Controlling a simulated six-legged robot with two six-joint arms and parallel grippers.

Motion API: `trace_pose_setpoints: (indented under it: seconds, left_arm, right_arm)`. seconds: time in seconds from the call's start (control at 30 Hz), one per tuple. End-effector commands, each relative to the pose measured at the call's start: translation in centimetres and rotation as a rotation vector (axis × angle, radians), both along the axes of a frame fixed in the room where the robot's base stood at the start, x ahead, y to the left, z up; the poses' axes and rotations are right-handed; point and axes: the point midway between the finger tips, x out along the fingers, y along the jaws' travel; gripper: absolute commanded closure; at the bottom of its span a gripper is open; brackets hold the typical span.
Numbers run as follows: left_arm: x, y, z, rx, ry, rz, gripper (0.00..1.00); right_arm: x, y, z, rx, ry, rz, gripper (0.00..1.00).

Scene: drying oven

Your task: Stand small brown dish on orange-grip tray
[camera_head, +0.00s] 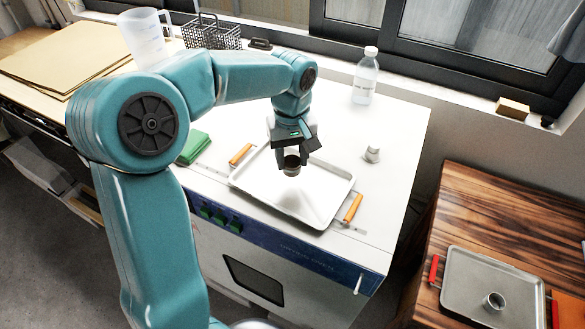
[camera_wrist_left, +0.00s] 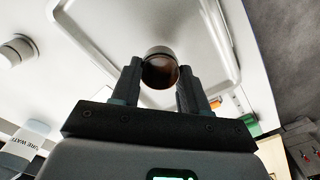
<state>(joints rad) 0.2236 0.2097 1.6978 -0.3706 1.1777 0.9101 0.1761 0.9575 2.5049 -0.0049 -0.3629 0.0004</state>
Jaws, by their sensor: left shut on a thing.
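The small brown dish (camera_head: 292,165) is held between the fingers of my left gripper (camera_head: 293,158), over the orange-grip tray. In the left wrist view the dish (camera_wrist_left: 160,69) sits between the two fingertips of my left gripper (camera_wrist_left: 160,82). The orange-grip tray (camera_head: 325,182) is a pale metal tray lying on top of the white drying oven, with an orange grip at each end. It also shows in the left wrist view (camera_wrist_left: 105,22). I cannot tell whether the dish touches the tray floor. My right gripper is not in view.
A small metal cup (camera_head: 372,154) stands right of the tray, and a clear bottle (camera_head: 366,78) stands behind. A red-grip tray (camera_head: 470,284) with a small metal dish (camera_head: 494,301) is on the wooden table (camera_head: 500,215).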

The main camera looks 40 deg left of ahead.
Motion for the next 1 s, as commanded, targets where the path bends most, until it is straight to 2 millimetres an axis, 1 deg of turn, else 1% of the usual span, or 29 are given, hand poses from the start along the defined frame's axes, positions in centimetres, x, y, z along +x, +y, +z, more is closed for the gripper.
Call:
trace_pose_setpoints:
  seconds: [0.1, 0.23, 0.33, 0.53, 0.67, 0.7, 0.77, 1.0]
  left_arm:
    - [0.0, 0.0, -2.0, -0.001, 0.006, 0.0, 0.85]
    - [0.1, 0.0, -3.8, -0.002, 0.004, 0.0, 0.85]
    - [0.2, 0.0, -4.2, -0.001, 0.002, 0.0, 0.85]
    - [0.2, 0.0, -4.2, -0.001, 0.001, 0.0, 0.85]
    - [0.2, 0.0, -4.6, -0.001, 0.001, 0.0, 0.85]
    - [0.2, 0.0, -4.6, -0.001, 0.001, 0.0, 0.49]
    - [0.2, 0.0, -4.5, -0.001, 0.001, 0.0, 0.3]
    - [0.2, 0.0, -4.5, 0.0, 0.001, 0.0, 0.3]
  right_arm:
    - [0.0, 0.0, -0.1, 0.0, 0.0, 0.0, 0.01]
    - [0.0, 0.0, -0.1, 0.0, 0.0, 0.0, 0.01]
    - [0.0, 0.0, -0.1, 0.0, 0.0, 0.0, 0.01]
    - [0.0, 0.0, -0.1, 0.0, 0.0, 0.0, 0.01]
    - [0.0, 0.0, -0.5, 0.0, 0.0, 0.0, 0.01]
    - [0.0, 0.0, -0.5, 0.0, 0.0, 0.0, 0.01]
    - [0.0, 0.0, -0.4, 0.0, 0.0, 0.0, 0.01]
    - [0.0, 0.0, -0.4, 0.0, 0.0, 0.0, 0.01]
